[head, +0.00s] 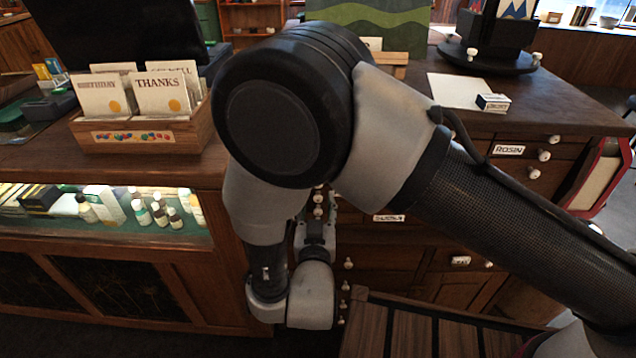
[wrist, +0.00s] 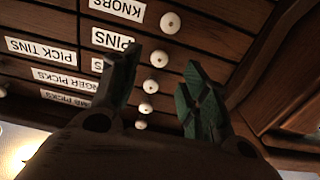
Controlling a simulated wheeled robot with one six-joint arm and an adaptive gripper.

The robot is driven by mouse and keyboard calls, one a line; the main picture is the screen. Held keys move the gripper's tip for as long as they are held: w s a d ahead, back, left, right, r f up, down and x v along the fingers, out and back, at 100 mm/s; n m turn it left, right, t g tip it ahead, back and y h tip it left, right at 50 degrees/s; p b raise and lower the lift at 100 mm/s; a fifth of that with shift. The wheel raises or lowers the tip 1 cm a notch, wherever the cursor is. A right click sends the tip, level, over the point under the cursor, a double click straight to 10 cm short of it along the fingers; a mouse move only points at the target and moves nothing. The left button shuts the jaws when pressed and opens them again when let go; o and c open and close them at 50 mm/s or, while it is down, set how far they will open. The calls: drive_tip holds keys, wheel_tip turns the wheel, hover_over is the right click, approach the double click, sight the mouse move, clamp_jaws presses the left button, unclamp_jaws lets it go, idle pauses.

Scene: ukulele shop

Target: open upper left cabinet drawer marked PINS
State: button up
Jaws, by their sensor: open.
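In the wrist view, which shows the labels upside down, the PINS label (wrist: 112,39) is on a brown wooden drawer front. A round white knob (wrist: 158,58) sits beside that label, in line with it. The drawer front looks flush with its neighbours. My gripper (wrist: 160,62) is open, with one dark finger on each side of this knob in the picture. I cannot tell whether the fingers touch it or how far off it is.
Close by are the KNOBS label (wrist: 117,8) with its white knob (wrist: 170,22), the PICK TINS label (wrist: 41,50), and more knobs (wrist: 150,86) in a row. In the head view, a card box (head: 140,135) stands left and a slatted wooden surface (head: 410,335) lies low in front.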

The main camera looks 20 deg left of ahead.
drive_tip(key=x, duration=0.6)
drive_tip(key=shift+w, duration=0.2)
clamp_jaws()
